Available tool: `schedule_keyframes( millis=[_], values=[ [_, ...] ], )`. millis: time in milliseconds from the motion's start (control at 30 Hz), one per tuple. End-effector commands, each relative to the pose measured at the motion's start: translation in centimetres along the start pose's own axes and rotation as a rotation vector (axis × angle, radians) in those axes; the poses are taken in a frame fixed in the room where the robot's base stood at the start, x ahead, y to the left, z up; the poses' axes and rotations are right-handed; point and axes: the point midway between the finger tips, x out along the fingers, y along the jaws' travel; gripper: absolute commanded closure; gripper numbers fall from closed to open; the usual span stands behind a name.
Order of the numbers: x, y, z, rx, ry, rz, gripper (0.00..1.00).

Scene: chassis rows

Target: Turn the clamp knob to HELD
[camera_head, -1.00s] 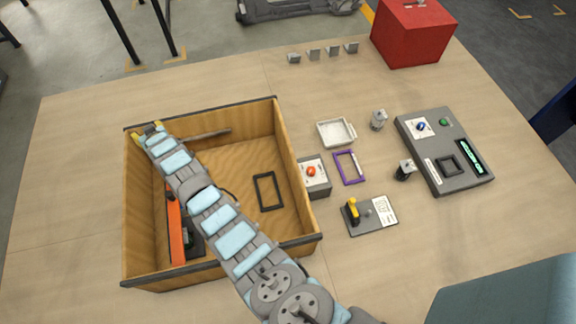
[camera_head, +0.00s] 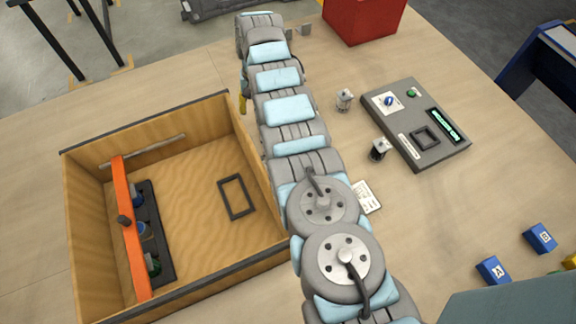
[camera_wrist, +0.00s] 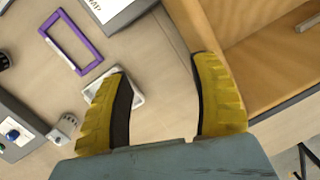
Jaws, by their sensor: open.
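No knob reading HELD can be made out. A blue knob (camera_head: 389,101) sits on a white plate of the grey panel (camera_head: 408,160); a blue knob also shows at the left edge of the wrist view (camera_wrist: 12,135). The small grey box with a red knob, seen earlier beside the wooden box, is hidden by my arm in the head view. A grey block with a white lettered label (camera_wrist: 112,10) shows at the top of the wrist view, with no knob visible. My gripper (camera_wrist: 158,68) is open and empty, its yellow fingers above the tabletop between white tray and wooden box.
The wooden box (camera_head: 92,292) stands left, with an orange bar (camera_head: 124,215) across it. The white tray (camera_wrist: 138,98) is partly behind a finger. A purple frame (camera_wrist: 70,42) lies nearby. Blue blocks (camera_head: 493,270) lie at the right.

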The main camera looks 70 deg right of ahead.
Motion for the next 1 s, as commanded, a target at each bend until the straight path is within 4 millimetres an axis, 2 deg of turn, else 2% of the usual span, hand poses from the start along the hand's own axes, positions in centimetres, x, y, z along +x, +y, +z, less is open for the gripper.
schedule_keyframes(
  millis=[33, 100, 200, 300, 567, 1000],
  values=[
    [0.5, 1.4, 1.2, 0.031, -0.060, 0.007, 0.38],
    [0.3, 2.9, 3.0, 0.068, -0.137, 0.017, 0.38],
    [0.0, 4.3, 4.9, 0.106, -0.220, 0.029, 0.38],
    [-0.3, 5.0, 5.9, 0.128, -0.263, 0.035, 0.38],
    [0.1, 5.2, 6.6, 0.133, -0.278, 0.038, 0.38],
    [4.2, 5.3, 7.6, 0.133, -0.279, 0.037, 0.38]
  ],
)
